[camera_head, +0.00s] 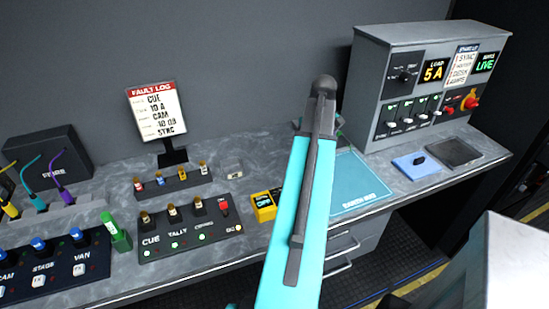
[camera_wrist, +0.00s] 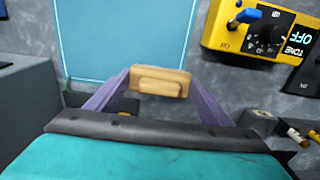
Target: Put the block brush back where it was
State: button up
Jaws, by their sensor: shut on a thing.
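The block brush (camera_wrist: 160,82) is a small tan wooden block with a raised lighter piece on its near face. It is in the wrist view, between the two purple fingers of my gripper (camera_wrist: 160,75), which is shut on it. In that view it appears in front of the pale blue bench mat (camera_wrist: 120,35) and grey bench top; I cannot tell its height above them. The mat also shows in the head view (camera_head: 362,185), right of my arm. In the head view my arm hides the gripper and the brush. Any bristles are hidden.
A yellow tester (camera_wrist: 262,30) is close by at right in the wrist view. In the head view, a grey power cabinet (camera_head: 385,55) stands behind a blue pad (camera_head: 405,172) and a dark square tray (camera_head: 462,153). Switch panels (camera_head: 185,240) and a fault log sign (camera_head: 157,112) are at left.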

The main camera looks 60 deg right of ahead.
jog(key=w+p, duration=0.1)
jog(key=w, duration=0.4)
jog(key=w+f+p, duration=0.1)
jog(key=w+p, duration=0.1)
jog(key=w, duration=0.3)
jog(key=w+a+p, duration=0.1)
jog(key=w, duration=0.4)
jog(key=shift+w+f+p, duration=0.2)
jog(key=shift+w+p, duration=0.1)
jog(key=shift+f+p, duration=0.8)
jog(key=shift+f, duration=0.95)
jog(key=shift+f, duration=0.1)
jog(key=o, duration=1)
